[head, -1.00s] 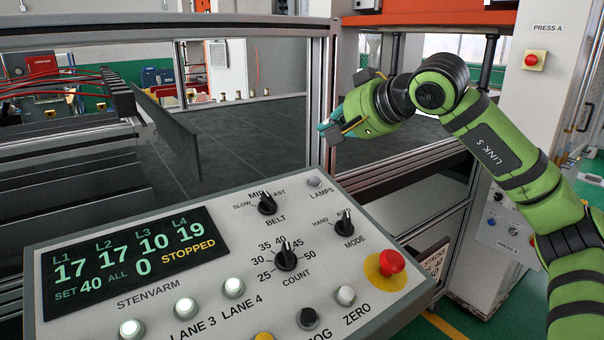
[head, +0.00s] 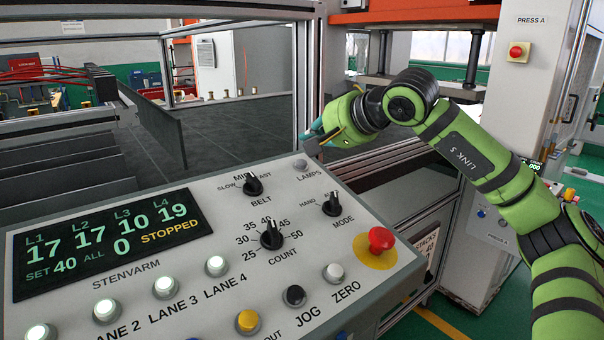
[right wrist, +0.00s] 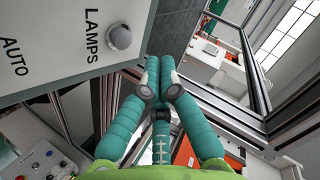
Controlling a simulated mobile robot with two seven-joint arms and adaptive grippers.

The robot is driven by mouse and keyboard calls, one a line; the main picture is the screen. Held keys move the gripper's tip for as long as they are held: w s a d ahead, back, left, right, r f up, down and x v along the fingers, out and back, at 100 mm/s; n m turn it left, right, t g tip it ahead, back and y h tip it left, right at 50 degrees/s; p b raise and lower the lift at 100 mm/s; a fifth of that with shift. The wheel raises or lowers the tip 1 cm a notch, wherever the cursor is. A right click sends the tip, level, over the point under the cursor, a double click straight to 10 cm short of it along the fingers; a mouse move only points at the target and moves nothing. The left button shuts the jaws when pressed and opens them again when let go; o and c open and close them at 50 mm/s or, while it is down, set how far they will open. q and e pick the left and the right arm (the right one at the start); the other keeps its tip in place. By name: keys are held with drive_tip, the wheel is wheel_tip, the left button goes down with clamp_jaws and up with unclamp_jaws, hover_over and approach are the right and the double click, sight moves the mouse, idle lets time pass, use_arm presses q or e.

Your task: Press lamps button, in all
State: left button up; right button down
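The lamps button (head: 300,165) is a small round grey push button at the panel's upper right corner, above the word LAMPS. It also shows in the right wrist view (right wrist: 120,37), unlit and uncovered. My right gripper (head: 314,141) is just beyond and above the button in the head view, apart from it. In the right wrist view my right gripper (right wrist: 160,62) has its teal fingers together with nothing between them, to the right of the button and beyond the panel edge. My left gripper is not in view.
The sloped control panel (head: 190,258) carries BELT, COUNT and MODE knobs, lit lane buttons and a red mushroom button (head: 381,239). The display (head: 105,242) reads STOPPED, ALL 0. A metal frame post (head: 309,80) stands close behind my right gripper.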

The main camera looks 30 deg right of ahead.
sight(302, 163)
drive_tip(key=shift+w+f+b, duration=0.2)
drive_tip(key=shift+f, duration=0.35)
drive_tip(key=shift+w+f+b, duration=0.15)
drive_tip(key=shift+f+b, duration=0.05)
drive_tip(key=shift+f, duration=0.4)
use_arm(q)
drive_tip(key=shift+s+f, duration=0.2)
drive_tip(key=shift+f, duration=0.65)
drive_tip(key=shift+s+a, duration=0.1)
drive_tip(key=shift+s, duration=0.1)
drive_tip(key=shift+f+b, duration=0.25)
drive_tip(key=shift+b, duration=0.1)
use_arm(e)
drive_tip(key=shift+w+f, duration=0.15)
drive_tip(key=shift+f, duration=0.2)
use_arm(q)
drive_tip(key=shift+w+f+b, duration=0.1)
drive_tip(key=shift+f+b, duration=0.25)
use_arm(e)
drive_tip(key=shift+w+a+f, duration=0.1)
drive_tip(key=shift+f, duration=0.4)
use_arm(q)
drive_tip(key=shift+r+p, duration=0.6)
drive_tip(key=shift+p, duration=0.05)
use_arm(e)
drive_tip(key=shift+s+r, duration=0.25)
drive_tip(key=shift+r, duration=0.6)
